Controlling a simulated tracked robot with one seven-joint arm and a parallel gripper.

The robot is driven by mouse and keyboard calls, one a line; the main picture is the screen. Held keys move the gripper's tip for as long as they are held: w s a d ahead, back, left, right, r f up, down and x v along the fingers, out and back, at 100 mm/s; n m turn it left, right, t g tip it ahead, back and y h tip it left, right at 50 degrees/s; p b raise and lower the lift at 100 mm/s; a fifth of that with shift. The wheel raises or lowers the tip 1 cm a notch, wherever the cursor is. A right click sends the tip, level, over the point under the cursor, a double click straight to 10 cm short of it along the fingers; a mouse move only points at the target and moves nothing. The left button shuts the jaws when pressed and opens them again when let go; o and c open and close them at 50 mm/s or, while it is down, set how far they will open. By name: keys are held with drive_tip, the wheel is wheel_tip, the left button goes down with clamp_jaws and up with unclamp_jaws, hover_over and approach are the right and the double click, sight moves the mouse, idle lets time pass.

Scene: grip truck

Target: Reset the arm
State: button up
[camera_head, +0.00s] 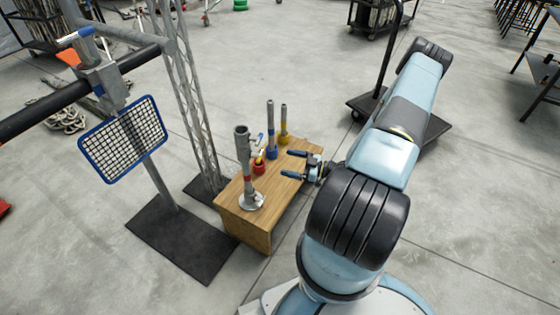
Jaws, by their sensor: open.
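My gripper (292,164) is at the end of my light blue arm (385,155), near the right edge of a low wooden box (246,222). Its two dark fingers point left and stand apart, with nothing seen between them. My arm bends out to the right and back toward the box. The wrist is partly hidden behind a dark arm joint.
On the box stand a grey post with a round base (250,200), a red-based piece (259,167), a blue-based rod (271,152) and a yellow-based rod (284,138). A truss, stand and mesh panel (124,138) are left. A dark cart (436,133) stands behind my arm.

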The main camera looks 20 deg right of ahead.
drive_tip(key=shift+s+d, duration=0.4)
drive_tip(key=shift+d, duration=0.1)
drive_tip(key=shift+r, duration=0.1)
drive_tip(key=s+a+r+n+g+h, duration=0.1)
drive_tip(key=a+r+n+g+h, duration=0.2)
drive_tip(key=r+n, duration=0.75)
drive_tip(key=s+a+r+n+g, duration=0.15)
drive_tip(key=r+n+g, duration=0.35)
drive_tip(key=r+n, duration=0.55)
drive_tip(key=a+r+n+g+h, duration=0.25)
drive_tip(key=r+n+g, duration=0.25)
drive_tip(key=r+n, duration=0.55)
drive_tip(key=s+a+r+n+t+h, duration=0.2)
drive_tip(key=s+r+n, duration=0.6)
drive_tip(key=n, duration=0.6)
drive_tip(key=s+a+r+n+t+h, duration=0.2)
drive_tip(key=s+r+n+t+h, duration=0.3)
drive_tip(key=s+r+n, duration=0.4)
wheel_tip(320, 180, up, 4)
drive_tip(key=n+h, duration=0.1)
drive_tip(key=n, duration=0.4)
